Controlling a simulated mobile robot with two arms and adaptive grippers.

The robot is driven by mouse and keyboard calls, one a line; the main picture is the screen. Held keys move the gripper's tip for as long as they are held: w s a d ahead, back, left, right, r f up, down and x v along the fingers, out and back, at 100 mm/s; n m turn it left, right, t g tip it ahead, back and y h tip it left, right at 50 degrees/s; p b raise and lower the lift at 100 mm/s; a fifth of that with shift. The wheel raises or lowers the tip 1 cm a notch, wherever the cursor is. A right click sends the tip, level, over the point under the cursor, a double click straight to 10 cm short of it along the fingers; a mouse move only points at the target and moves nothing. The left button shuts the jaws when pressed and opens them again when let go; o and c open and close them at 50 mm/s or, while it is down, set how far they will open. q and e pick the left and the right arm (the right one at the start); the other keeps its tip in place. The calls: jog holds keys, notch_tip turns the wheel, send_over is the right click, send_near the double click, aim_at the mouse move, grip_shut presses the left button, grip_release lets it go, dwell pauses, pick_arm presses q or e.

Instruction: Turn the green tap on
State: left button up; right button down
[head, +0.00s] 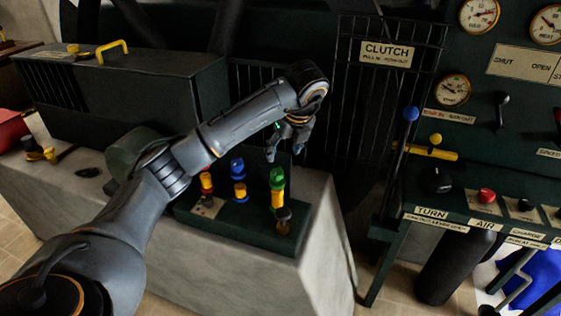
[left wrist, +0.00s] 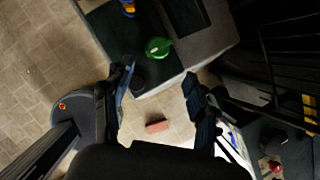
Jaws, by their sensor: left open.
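The green tap (head: 277,178) has a green top on a yellow body and stands upright at the right end of a dark green box (head: 240,229) on the concrete block. My left gripper (head: 284,150) is open and empty, pointing down above the tap and apart from it. In the left wrist view the tap shows as a green disc with a handle (left wrist: 158,47), beyond the open fingers (left wrist: 159,82) and not between them. A blue tap (head: 238,170) and a red tap (head: 206,183) stand to its left. My right gripper is out of view.
A small dark knob (head: 284,216) sits in front of the green tap. The clutch cage (head: 385,100) stands behind and right. A control panel with a red button (head: 486,196) and levers is at the right. A brick (left wrist: 157,126) lies on the floor.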

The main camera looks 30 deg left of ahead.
pick_arm(q)
jog(key=shift+v, duration=1.1)
